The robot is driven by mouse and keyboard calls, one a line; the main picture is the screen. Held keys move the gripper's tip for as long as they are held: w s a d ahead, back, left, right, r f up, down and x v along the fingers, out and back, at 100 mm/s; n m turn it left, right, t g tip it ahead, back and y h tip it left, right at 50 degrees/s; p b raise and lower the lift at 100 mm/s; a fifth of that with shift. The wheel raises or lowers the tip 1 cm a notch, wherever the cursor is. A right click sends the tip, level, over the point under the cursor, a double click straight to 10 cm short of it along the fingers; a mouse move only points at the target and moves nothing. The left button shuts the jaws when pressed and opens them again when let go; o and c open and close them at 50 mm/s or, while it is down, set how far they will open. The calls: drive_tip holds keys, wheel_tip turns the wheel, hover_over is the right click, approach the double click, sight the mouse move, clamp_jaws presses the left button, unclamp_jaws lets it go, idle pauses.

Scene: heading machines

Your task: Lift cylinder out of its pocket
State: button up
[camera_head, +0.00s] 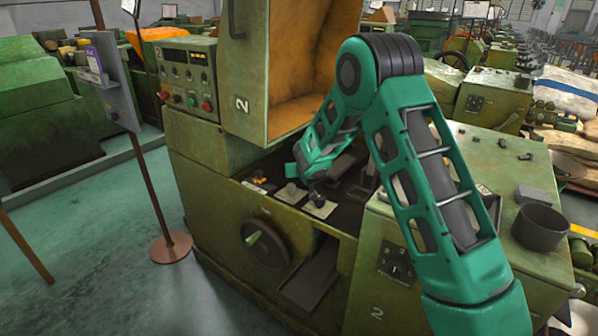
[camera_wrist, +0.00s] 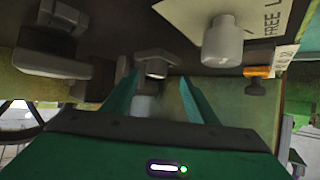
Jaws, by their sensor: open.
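My gripper (camera_wrist: 160,82) shows its two green fingers apart in the wrist view. A grey part with a faceted head (camera_wrist: 156,64) lies just past the fingertips, partly in the gap. A paler rounded piece (camera_wrist: 144,104) shows between the fingers; I cannot tell whether they touch it. A light grey cylinder (camera_wrist: 222,42) stands on a white card (camera_wrist: 182,14) to the right of the fingers, apart from them. In the head view my arm reaches into the green machine's bay, where a small grey part (camera_head: 291,191) sits on a card. The pocket cannot be made out.
An orange-ended part (camera_wrist: 258,72) lies right of the fingers, and dark grey blocks (camera_wrist: 50,62) lie left. The machine's raised orange-lined hood (camera_head: 302,75) stands behind the bay. A handwheel (camera_head: 265,244) is on its front. A dark pot (camera_head: 539,228) stands on the right-hand top.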

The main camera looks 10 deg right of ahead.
drive_tip(key=shift+d+r+x, duration=0.1)
drive_tip(key=shift+d+x, duration=0.1)
drive_tip(key=shift+x, duration=1.1)
drive_tip(key=shift+d+r+x, duration=0.15)
drive_tip(key=shift+x, duration=1.1)
drive_tip(key=shift+w, duration=0.1)
clamp_jaws()
